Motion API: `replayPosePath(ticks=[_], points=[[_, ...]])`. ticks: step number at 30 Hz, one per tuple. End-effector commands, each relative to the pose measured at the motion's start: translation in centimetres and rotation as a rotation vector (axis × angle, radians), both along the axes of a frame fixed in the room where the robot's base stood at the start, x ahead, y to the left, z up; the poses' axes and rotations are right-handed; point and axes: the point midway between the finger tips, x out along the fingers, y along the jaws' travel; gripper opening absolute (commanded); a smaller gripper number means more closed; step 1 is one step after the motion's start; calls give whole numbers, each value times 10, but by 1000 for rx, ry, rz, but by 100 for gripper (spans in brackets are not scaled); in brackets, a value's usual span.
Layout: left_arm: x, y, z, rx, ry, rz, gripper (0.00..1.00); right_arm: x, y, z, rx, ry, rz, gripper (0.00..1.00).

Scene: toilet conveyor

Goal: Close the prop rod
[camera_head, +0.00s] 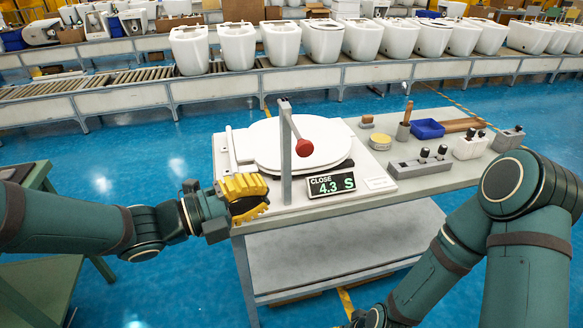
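A grey upright post (286,165) stands at the front of a white test plate on the table, and a short arm at its top carries a red knob (304,147). I cannot tell for sure whether this post is the prop rod. A thin white bar (231,150) stands at the plate's left edge. A white toilet lid (275,142) lies flat behind the post. My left gripper (250,195), with yellow fingers, is at the table's front left corner, left of the post and apart from it; its finger gap is not clear. My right gripper is out of view below the frame.
A display (331,184) reading "CLOSE 4.3 S" stands right of the post. A grey control box (420,162), a blue tray (427,129) and small items fill the table's right side. A conveyor (360,73) with several toilets runs behind.

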Motion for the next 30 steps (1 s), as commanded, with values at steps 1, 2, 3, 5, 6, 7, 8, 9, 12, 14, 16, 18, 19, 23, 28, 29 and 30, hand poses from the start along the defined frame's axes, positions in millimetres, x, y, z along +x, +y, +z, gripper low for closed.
replayPosePath(ticks=[1,2,3,5,6,7,8,9,12,14,16,18,19,23,28,29,30], points=[[1,-3,0,2,-6,-5,0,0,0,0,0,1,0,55],[2,-6,1,2,-6,-7,0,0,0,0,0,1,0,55],[4,-10,1,1,-5,-7,0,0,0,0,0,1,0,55],[9,-17,0,2,-3,-7,0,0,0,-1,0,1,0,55],[12,-23,0,1,-3,-7,0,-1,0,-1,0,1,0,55],[14,-28,0,0,-2,-8,0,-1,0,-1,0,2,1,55],[18,-33,0,1,-1,-8,0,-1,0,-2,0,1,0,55],[22,-40,0,0,-1,-7,0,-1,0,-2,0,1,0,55],[32,-57,0,-1,0,-7,0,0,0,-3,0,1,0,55],[38,-68,0,0,1,-6,0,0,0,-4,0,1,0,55],[45,-79,0,-1,0,-7,0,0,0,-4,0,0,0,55],[51,-90,0,0,2,-5,0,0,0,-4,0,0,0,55],[58,-84,1,-1,1,1,0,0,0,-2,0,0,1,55],[75,-79,2,0,0,0,0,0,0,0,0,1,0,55],[86,-75,2,0,1,-1,0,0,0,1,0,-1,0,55],[87,-75,2,0,1,-1,0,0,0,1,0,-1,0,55],[88,-74,2,0,1,-1,0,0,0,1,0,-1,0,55]])
